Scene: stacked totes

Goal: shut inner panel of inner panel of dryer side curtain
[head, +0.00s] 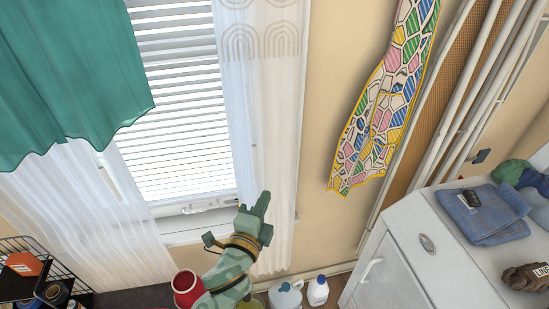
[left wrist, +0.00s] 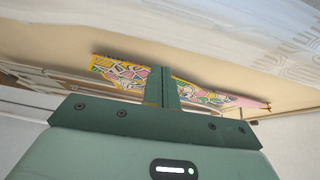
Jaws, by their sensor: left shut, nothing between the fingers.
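The dryer-side curtain hangs at the right of the window. Its sheer white inner panel (head: 234,90) covers the window's right edge, and an opaque white panel with an arch pattern (head: 265,40) hangs beside it. My left gripper (head: 264,200) is shut and empty in front of the curtain's lower part, hiding some of it. I cannot tell whether it touches the cloth. In the left wrist view the shut fingers (left wrist: 163,72) point toward the wall, and the arch-patterned cloth (left wrist: 292,45) shows at upper right. My right gripper is not in view.
A window with blinds (head: 180,110) is uncovered in the middle. A green curtain (head: 70,80) and another sheer panel hang left. A colourful cloth (head: 385,110) hangs right, above a white appliance (head: 395,270) with folded jeans. Bottles (head: 317,290) stand below; a wire rack (head: 40,265) is lower left.

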